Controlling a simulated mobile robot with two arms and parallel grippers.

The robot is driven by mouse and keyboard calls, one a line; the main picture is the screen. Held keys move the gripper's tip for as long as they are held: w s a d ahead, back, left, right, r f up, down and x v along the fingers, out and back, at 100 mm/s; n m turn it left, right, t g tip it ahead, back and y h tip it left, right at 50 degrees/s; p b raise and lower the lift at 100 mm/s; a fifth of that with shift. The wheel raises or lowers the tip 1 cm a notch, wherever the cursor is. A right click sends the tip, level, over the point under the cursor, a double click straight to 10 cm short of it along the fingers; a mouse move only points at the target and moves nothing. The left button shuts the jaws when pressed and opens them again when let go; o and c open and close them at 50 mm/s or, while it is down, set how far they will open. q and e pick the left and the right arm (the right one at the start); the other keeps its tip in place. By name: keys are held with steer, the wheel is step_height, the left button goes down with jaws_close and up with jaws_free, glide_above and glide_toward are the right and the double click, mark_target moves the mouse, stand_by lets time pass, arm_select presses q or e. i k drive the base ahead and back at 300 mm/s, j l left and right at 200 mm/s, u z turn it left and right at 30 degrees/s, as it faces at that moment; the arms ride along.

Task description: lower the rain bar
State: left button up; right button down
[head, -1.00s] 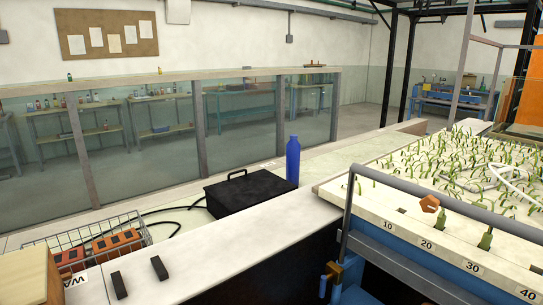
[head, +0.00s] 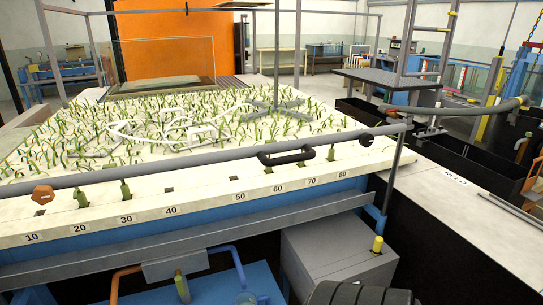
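A long grey bar (head: 190,160) runs across the front of the planted bed (head: 150,208), above its numbered edge. It carries a black loop handle (head: 285,157) right of its middle and a small black fitting (head: 366,140) near its right end. I cannot tell for sure that this bar is the rain bar. Its right end meets a slanted grey post (head: 397,170). A thin upright post (head: 277,55) stands in the bed on a grey cross-shaped foot (head: 275,107). Neither of my grippers is in view.
An orange knob (head: 42,194) sits at the bed's left front. Below the bed are a grey box (head: 335,262) with a yellow-topped knob (head: 377,245) and blue and copper pipes. Black troughs (head: 470,155) and a pale ledge (head: 460,215) lie at the right.

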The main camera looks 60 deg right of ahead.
mark_target(112, 174)
steer(key=z, duration=1.85)
steer(key=k+l+u, duration=0.1)
steer(key=u, duration=0.25)
steer(key=k+j, duration=0.05)
steer(key=k, duration=0.05)
